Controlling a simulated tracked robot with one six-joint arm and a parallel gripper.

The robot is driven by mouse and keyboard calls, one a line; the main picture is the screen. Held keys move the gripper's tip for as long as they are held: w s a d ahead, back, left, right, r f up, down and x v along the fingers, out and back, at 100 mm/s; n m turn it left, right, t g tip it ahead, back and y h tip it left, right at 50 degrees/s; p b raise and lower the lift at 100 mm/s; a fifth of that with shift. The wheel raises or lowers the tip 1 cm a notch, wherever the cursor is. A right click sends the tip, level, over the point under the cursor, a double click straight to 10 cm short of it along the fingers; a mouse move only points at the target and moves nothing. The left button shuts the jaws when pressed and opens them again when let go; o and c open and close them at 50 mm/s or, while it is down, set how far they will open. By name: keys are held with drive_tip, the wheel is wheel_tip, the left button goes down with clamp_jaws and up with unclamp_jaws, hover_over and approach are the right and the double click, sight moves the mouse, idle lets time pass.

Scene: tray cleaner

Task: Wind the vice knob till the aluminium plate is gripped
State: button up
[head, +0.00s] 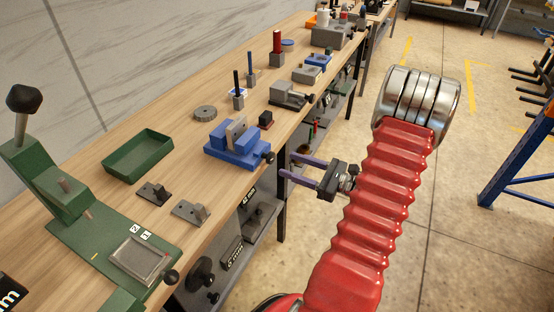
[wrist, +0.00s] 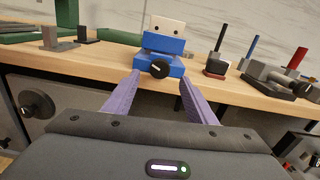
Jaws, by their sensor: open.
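A blue vice (head: 232,152) sits near the front edge of the wooden bench, and it also shows in the wrist view (wrist: 172,45). The aluminium plate (head: 237,130) stands upright between its blue jaws; in the wrist view its light face (wrist: 167,26) with two dark holes shows above the vice. The black vice knob (wrist: 160,68) faces me at the front of the vice, and it also shows in the head view (head: 268,157). My gripper (head: 286,166) is open and empty in front of the bench edge. Its purple fingers (wrist: 152,90) point at the vice, one either side of the knob, apart from it.
A green tray (head: 138,158) and grey brackets (head: 190,211) lie left of the vice. A green lever press (head: 110,235) stands nearer. Open floor lies to the right.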

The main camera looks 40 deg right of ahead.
sight(273, 158)
drive_tip(key=x, duration=0.6)
drive_tip(key=shift+w, duration=0.25)
drive_tip(key=shift+c, duration=0.5)
drive_tip(key=c, duration=0.9)
